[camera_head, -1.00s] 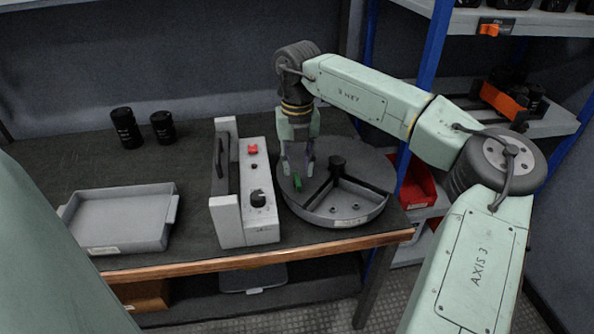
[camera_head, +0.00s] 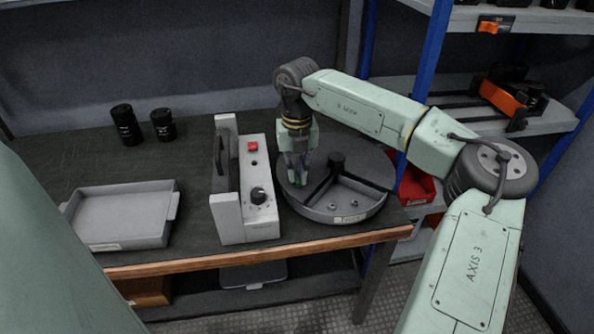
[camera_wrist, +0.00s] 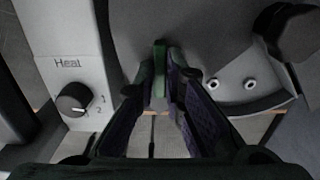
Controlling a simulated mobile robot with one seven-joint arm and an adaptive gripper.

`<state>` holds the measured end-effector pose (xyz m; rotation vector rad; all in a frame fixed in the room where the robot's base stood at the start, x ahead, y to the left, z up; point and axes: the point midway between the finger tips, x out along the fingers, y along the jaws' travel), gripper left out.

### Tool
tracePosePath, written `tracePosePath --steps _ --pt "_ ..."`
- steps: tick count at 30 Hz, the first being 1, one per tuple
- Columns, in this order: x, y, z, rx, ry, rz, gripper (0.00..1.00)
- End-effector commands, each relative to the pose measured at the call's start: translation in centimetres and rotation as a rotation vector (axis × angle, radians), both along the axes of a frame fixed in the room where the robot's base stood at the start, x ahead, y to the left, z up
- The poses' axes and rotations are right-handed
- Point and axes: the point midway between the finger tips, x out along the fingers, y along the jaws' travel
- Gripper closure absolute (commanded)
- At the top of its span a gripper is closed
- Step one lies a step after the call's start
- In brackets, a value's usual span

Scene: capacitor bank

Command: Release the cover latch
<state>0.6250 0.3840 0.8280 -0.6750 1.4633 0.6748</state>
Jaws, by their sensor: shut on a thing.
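The cover latch is a small green tab (camera_wrist: 159,68) on the round grey drum cover (camera_head: 375,172), near its left side. In the wrist view the tab stands upright between the two fingertips. My gripper (camera_head: 299,178) points down over the left part of the drum and is shut on the green tab. In the head view the fingers hide most of the tab. The drum has an open wedge section (camera_head: 345,202) at its front with small round studs inside, and a dark central knob (camera_head: 337,161).
A grey control box (camera_head: 262,215) with a red button and black knob stands close left of the drum. A grey tray (camera_head: 122,215) and two black cylinders (camera_head: 125,125) are farther left. A red bin (camera_head: 415,186) sits on the shelf at right.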

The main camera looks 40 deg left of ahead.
Motion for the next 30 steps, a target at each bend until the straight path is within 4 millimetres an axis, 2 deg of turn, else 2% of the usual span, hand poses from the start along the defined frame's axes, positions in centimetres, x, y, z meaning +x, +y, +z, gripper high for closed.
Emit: tracePosePath --steps 17,23,30 --pt "-0.02 0.04 -0.01 0.001 0.0 0.023 1.0" --pt "0.02 0.04 -0.06 0.001 -0.002 0.112 1.0" --pt "0.02 0.05 -0.1 0.001 -0.001 0.307 1.0"
